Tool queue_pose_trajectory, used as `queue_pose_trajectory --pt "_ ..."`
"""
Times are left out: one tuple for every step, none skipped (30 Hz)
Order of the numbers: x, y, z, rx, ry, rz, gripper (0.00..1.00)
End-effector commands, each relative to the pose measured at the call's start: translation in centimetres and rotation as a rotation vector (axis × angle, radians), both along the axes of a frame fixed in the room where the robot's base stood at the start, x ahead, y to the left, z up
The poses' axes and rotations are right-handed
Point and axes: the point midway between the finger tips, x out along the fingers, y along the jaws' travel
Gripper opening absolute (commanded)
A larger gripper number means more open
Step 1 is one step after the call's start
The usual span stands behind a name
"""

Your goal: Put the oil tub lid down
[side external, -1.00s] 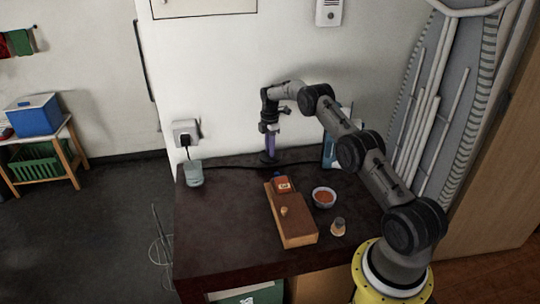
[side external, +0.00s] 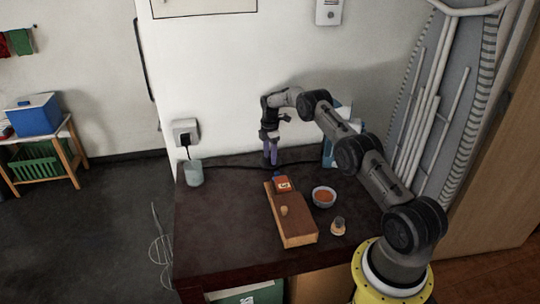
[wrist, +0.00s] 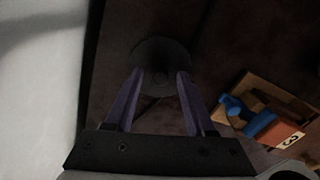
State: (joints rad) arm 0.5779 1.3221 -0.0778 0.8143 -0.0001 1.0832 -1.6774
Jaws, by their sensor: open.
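The oil tub lid (wrist: 152,57) is a dark round disc with a small knob, in the wrist view just beyond my fingertips. It appears to lie on the dark tabletop, though its contact is hard to see. My gripper (wrist: 158,78) is open, its two purple fingers on either side of the knob with gaps showing. In the side view my gripper (side external: 270,163) points down at the back of the table, near the wall. The lid is too dark to make out clearly there.
A wooden box (side external: 297,228) bears an orange block (side external: 283,184) with a blue thing beside it. A bowl of orange contents (side external: 324,196) and a small jar (side external: 338,226) stand to its right. A pale cup (side external: 194,173) stands at the left. The table's front left is clear.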

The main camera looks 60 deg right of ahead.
Motion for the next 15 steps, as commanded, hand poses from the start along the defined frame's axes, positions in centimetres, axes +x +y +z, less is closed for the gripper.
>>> queue_pose_trajectory --pt "0.0 0.0 0.0 0.0 0.0 0.0 0.55" --pt "0.0 0.0 0.1 0.0 -0.001 0.0 0.55" --pt "0.0 0.0 0.3 0.0 -0.001 0.0 0.55" --pt "0.0 0.0 0.5 -0.001 -0.002 0.0 0.55" --pt "0.1 0.0 0.8 -0.001 -0.003 0.0 0.55" --pt "0.1 -0.1 1.3 -0.002 -0.004 0.0 0.55" --pt "0.1 -0.1 1.7 -0.003 -0.004 0.0 0.55" --pt "0.1 -0.1 2.2 -0.002 -0.004 0.0 0.55" --pt "0.1 -0.1 2.9 -0.002 -0.004 0.0 0.55" --pt "0.1 -0.1 3.5 -0.003 -0.004 0.0 0.55" --pt "0.1 -0.1 4.1 -0.003 -0.004 0.0 0.55" --pt "0.1 -0.1 5.0 -0.002 -0.004 0.0 0.55" --pt "0.1 -0.1 5.6 -0.003 -0.004 0.0 0.55" --pt "0.1 -0.1 6.2 -0.002 -0.004 0.0 0.55" --pt "0.1 -0.1 7.1 -0.002 -0.004 0.0 0.55"
